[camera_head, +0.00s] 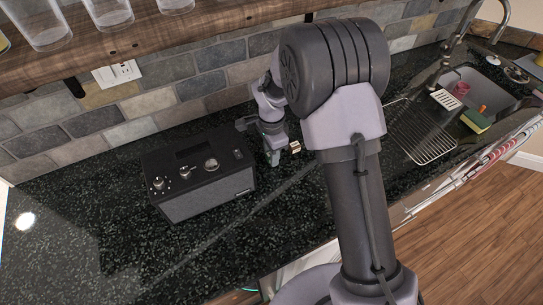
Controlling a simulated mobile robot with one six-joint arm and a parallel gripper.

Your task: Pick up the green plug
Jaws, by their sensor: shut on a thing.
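My gripper (282,151) is low over the dark speckled counter (110,245), just right of the black and grey box with knobs. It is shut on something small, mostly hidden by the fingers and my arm. A dull green patch, which looks like the green plug (270,128), shows at the gripper, but its outline is not clear. A small tan piece (295,146) shows at the right side of the fingers. I cannot tell whether it is held or lies on the counter.
The knobbed box (205,205) stands close to the left of my gripper. A tiled wall (165,105) with an outlet (117,74) and a wooden shelf (150,38) holding glasses is behind. A wire rack (421,131) and sink (480,90) are at right. The front-left counter is clear.

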